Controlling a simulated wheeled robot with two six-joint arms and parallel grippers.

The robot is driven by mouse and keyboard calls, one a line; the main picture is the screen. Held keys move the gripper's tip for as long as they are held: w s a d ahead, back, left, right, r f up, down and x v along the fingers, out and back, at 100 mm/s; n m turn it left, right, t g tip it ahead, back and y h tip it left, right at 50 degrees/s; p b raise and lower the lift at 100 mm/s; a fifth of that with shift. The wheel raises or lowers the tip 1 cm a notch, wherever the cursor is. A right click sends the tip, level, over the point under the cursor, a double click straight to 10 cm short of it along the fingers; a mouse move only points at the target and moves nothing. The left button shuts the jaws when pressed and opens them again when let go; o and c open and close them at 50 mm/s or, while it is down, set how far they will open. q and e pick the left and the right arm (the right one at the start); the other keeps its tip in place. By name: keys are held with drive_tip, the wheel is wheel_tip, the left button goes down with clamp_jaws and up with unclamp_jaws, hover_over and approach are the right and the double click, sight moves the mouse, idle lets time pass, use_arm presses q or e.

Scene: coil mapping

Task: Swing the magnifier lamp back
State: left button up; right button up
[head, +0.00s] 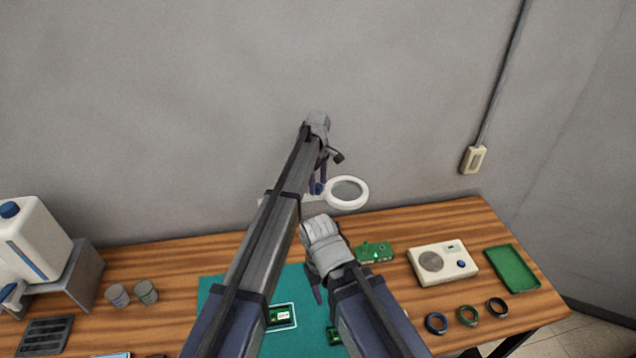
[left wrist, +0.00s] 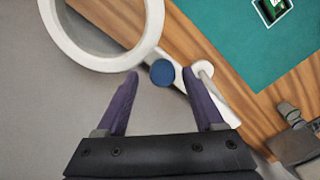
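The magnifier lamp has a white ring head (head: 346,207) at the back of the table, right of my left fingers in the head view. The ring fills the upper left of the left wrist view (left wrist: 146,40). A blue knob (left wrist: 163,73) and a white post sit on its white arm. My left gripper (head: 318,185) is open, pointing down. In the left wrist view its purple fingers (left wrist: 164,73) stand apart on either side of the knob; contact is not clear. My right gripper (head: 317,290) hangs over the mat; its fingers are mostly hidden.
A teal mat (head: 212,290) carries a green board (head: 281,316). To the right are a green device (head: 374,252), a cream box (head: 443,265), a green tray (head: 512,268) and dark rings (head: 467,316). Two cups (head: 146,292) and a white machine (head: 35,240) stand left. A wall closes the back.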

sight(318, 185)
use_arm(q)
drive_tip(key=shift+s+r, duration=0.1)
wheel_tip(318, 185, up, 8)
drive_tip(key=p, duration=0.8)
drive_tip(key=shift+f, duration=0.2)
